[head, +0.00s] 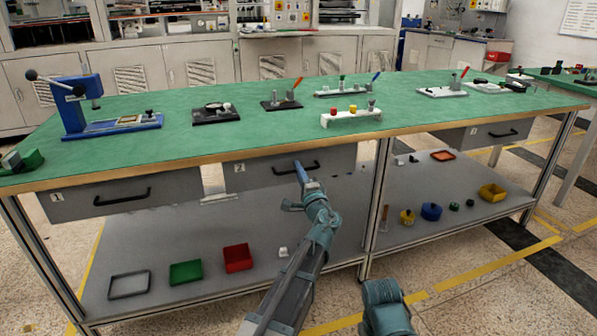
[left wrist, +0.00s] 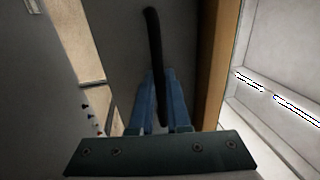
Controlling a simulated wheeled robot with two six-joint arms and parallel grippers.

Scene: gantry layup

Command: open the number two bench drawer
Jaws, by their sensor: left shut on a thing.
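The number two drawer (head: 255,176) has a grey front with a "2" label and sits under the green bench top, its front about flush with the bench edge. Its black bar handle (head: 312,169) also shows in the left wrist view (left wrist: 152,40). The gripper hides part of the handle in the head view. My right gripper is out of sight.
The number one drawer (head: 120,196) is at left, and another drawer (head: 490,133) is at right. Fixtures such as a blue press (head: 80,110) stand on the bench top (head: 270,138). The lower shelf (head: 210,225) holds a green bin (head: 186,272) and a red bin (head: 238,258).

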